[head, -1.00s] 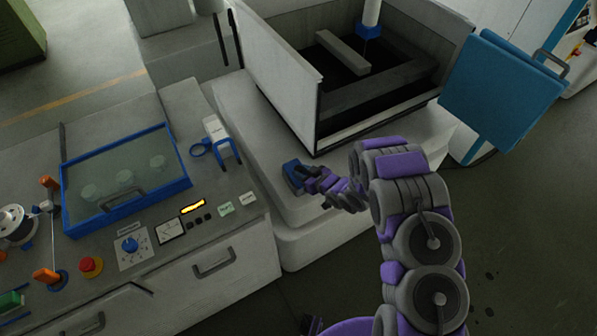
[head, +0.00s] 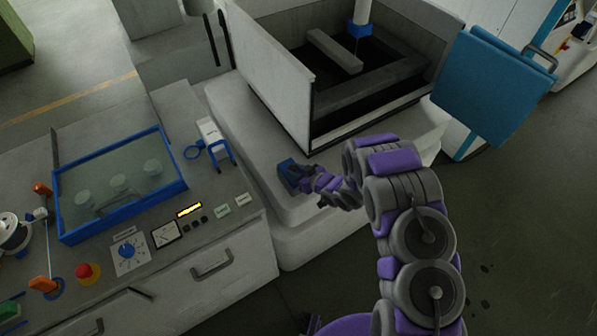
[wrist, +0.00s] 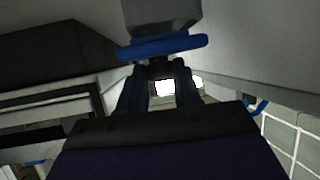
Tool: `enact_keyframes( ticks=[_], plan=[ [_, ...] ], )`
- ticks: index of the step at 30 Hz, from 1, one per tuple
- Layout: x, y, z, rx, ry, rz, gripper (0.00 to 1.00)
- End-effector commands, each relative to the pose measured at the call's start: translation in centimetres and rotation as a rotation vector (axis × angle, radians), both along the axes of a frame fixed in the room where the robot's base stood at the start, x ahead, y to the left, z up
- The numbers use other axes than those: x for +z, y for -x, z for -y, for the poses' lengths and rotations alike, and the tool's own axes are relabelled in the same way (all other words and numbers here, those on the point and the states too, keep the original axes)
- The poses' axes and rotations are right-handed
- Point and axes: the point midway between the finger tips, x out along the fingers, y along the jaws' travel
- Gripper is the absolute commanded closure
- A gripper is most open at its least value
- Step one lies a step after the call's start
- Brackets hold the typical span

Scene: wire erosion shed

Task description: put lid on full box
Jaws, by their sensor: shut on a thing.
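My gripper (head: 290,174) is low over the pale ledge in front of the open machine tank, at the middle of the head view. In the wrist view its two dark fingers (wrist: 160,70) are closed in on a grey piece with a blue edge (wrist: 162,47). I cannot tell from its visible part whether this piece is the lid. A blue-framed case (head: 184,187) with a clear cover stands on the bench at left, with pale round things inside. I cannot make out for certain which thing is the full box.
The open tank (head: 262,75) rises just behind my gripper. A blue panel with a handle (head: 490,90) juts out at right. A white block with a blue clip (head: 211,133) stands on the bench at left. The ledge (head: 265,195) is clear around my gripper.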

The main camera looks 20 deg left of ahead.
Motion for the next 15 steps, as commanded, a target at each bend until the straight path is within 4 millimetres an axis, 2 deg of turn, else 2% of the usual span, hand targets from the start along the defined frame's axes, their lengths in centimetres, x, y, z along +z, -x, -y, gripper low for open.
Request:
enact_keyframes(
  ticks=[15],
  plan=[
    [-0.59,0.04,0.24,0.001,-0.004,-0.001,1.0]
  ],
)
